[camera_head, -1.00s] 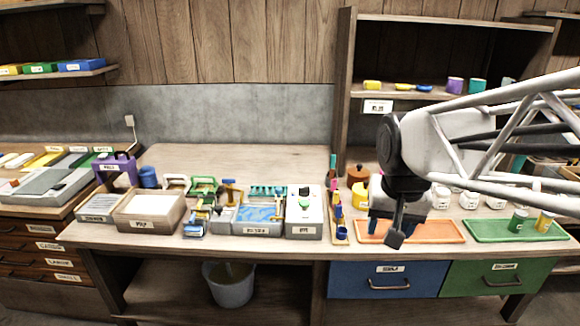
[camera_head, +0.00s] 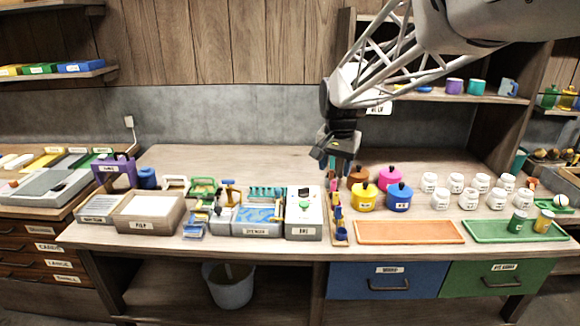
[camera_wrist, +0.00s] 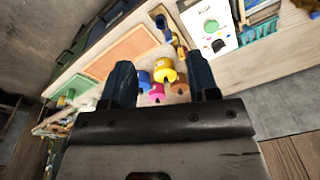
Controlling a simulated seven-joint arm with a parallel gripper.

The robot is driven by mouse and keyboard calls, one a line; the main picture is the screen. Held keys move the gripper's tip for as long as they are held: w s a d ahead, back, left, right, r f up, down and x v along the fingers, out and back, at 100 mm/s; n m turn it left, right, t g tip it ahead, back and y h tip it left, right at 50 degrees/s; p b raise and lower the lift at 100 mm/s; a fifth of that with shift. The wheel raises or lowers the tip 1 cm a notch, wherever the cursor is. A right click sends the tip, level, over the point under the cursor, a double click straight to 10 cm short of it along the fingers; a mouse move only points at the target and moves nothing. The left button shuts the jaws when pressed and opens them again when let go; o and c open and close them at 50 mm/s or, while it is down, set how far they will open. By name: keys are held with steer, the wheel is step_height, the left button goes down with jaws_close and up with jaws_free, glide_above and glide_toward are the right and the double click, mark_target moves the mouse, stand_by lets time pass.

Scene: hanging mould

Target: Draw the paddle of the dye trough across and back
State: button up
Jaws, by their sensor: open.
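On the bench in the head view is a shallow trough with blue, patterned contents (camera_head: 258,214) in a grey box, its label too small to read surely. A teal comb-like piece (camera_head: 266,193) lies along its far edge. I cannot tell which part is the paddle. My gripper (camera_head: 340,152) is open and empty above the bench, right of these boxes. In the wrist view my gripper (camera_wrist: 162,84) points at the coloured pots.
A rack of small coloured tools (camera_head: 339,215) stands right of the white-topped box. Yellow (camera_head: 363,196) and blue (camera_head: 398,197) lidded pots, an orange tray (camera_head: 410,232) and a green tray (camera_head: 490,231) lie farther right. A pulp box (camera_head: 148,213) stands left. The back of the bench is clear.

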steer(key=w+a+f+m, duration=0.1)
steer(key=w+a+f, duration=0.25)
steer(key=w, duration=0.45)
steer(key=w+a+f+m, duration=0.1)
steer(key=w+a+f, duration=0.25)
steer(key=w, duration=0.35)
steer(key=m+g, duration=0.1)
steer(key=m, duration=0.1)
glide_above(278, 189)
steer(key=f, duration=1)
steer(key=shift+s+d+f, duration=0.15)
steer(key=shift+s+f, duration=0.05)
steer(key=shift+f, duration=0.1)
steer(key=shift+w+f, duration=0.2)
steer(key=shift+f, duration=0.15)
steer(key=shift+f, duration=3.75)
steer(key=shift+c, duration=0.2)
jaws_close()
